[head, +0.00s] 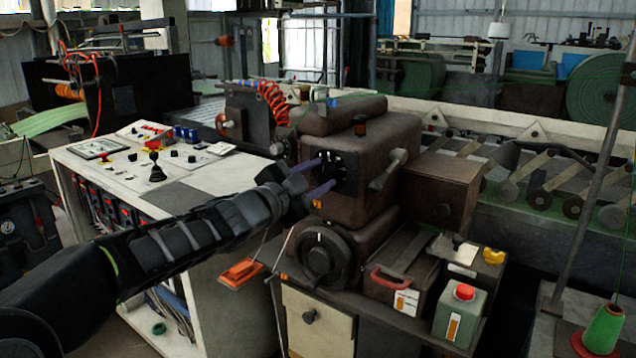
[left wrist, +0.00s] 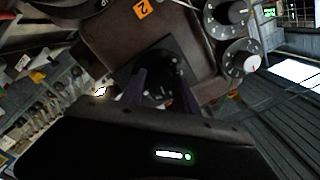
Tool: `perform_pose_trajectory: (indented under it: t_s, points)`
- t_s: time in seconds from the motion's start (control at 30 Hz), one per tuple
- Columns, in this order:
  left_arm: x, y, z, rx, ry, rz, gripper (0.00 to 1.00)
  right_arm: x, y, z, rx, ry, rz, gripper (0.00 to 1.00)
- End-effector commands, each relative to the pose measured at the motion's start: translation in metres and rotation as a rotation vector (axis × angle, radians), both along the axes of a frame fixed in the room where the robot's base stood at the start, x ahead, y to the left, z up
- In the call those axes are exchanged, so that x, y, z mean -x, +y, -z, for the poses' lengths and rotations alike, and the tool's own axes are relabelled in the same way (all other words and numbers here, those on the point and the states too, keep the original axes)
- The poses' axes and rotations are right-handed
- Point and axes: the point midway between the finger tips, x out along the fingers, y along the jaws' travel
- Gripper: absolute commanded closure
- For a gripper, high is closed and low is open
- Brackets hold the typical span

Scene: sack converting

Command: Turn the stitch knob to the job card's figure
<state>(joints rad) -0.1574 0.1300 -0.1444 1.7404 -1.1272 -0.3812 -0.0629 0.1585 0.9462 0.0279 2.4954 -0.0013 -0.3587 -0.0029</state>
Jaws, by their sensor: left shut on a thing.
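The stitch knob sits on a black dial (head: 336,167) with white marks, on the front of the brown sewing head (head: 365,200). My left gripper (head: 328,172) reaches it from the left and is shut on the knob, one finger above and one below. In the left wrist view, the two fingers (left wrist: 159,92) stand on either side of the knob in front of the dark dial (left wrist: 165,58). The knob itself is mostly hidden between them, and its setting cannot be read. I cannot make out a readable job card. My right gripper is not in view.
Two more dials, an upper one (left wrist: 224,12) and a lower one (left wrist: 240,58), show in the left wrist view. A black handwheel (head: 325,258) is below the head. A control console (head: 190,180) stands left; a green canister (head: 460,312) and a red-handled box (head: 395,285) stand right.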

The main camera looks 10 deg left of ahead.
Motion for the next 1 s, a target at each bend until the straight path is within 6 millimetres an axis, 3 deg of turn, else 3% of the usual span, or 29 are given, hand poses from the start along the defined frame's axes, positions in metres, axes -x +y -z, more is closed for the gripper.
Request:
perform_pose_trajectory:
  t_s: [1.0]
  points:
    - [0.000, 0.001, 0.000, -0.861, -0.341, 0.000, 1.00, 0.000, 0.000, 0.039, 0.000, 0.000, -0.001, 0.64]
